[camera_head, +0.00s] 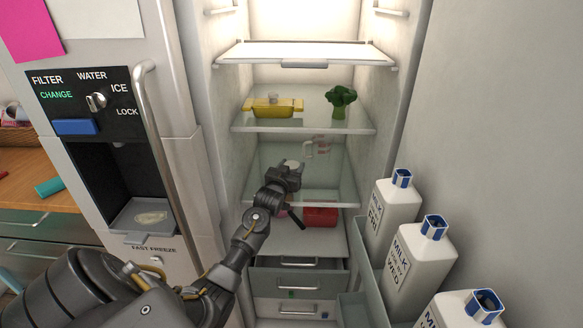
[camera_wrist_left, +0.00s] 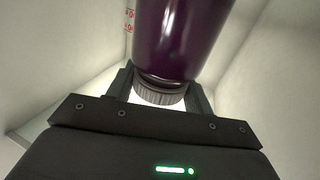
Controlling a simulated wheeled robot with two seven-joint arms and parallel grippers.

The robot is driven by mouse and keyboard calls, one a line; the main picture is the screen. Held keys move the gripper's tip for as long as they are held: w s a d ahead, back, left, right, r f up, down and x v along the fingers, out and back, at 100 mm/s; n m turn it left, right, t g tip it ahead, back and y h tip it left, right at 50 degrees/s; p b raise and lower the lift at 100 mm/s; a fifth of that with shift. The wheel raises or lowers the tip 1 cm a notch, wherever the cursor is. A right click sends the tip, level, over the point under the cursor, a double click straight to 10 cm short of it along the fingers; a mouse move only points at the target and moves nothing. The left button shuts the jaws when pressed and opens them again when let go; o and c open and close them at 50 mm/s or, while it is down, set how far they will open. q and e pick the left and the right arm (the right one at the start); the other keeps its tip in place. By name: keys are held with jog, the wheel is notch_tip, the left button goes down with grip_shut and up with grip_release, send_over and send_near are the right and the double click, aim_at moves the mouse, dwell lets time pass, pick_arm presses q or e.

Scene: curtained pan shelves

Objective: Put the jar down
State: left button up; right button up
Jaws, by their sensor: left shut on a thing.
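A dark purple jar (camera_wrist_left: 180,40) with a ribbed grey lid (camera_wrist_left: 160,95) fills the top middle of the left wrist view. My left gripper (camera_wrist_left: 160,92) is shut on the jar at its lid end. In the head view my left gripper (camera_head: 284,180) is inside the open fridge, in front of the lower glass shelf (camera_head: 335,196). The jar is mostly hidden behind the gripper there, so I cannot tell whether it touches a shelf. My right gripper is not in view.
A clear measuring cup (camera_head: 318,147) stands right of the gripper, and a red container (camera_head: 320,216) sits below. The shelf above holds a yellow dish (camera_head: 272,108) and broccoli (camera_head: 341,98). Milk bottles (camera_head: 396,210) line the door at right.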

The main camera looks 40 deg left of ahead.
pick_arm(q)
jog(key=shift+f, duration=0.1)
jog(key=o, duration=1.3)
jog(key=shift+o, duration=0.2)
jog(key=shift+f, duration=0.15)
jog(key=b+v, duration=0.1)
jog(key=v, duration=0.9)
jog(key=shift+s, duration=0.4)
jog(key=shift+d, duration=0.1)
grip_shut()
